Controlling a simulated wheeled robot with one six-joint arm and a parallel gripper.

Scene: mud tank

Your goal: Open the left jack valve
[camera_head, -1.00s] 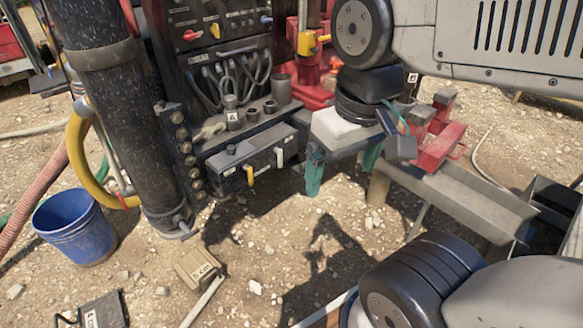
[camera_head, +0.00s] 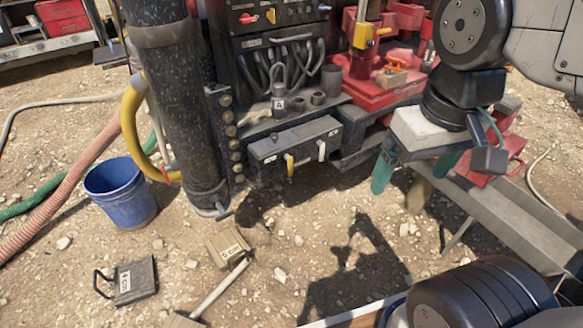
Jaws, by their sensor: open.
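A dark grey valve box (camera_head: 270,150) sits low on the front of the rig. It has a yellow lever (camera_head: 290,165) on the left and a white lever (camera_head: 321,151) on the right, both hanging down. Small labels beside them are too small to read. I cannot tell for certain that the yellow lever is the left jack valve. My gripper (camera_head: 411,180) is to the right of the box, pointing down, with its two teal fingers apart and nothing between them. It touches neither lever.
A thick black column (camera_head: 178,100) with a yellow hose (camera_head: 133,130) stands left of the box. A blue bucket (camera_head: 120,195) and a marked wooden block (camera_head: 226,245) are on the gravel. A metal channel (camera_head: 510,220) lies right of my gripper. Gravel before the box is open.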

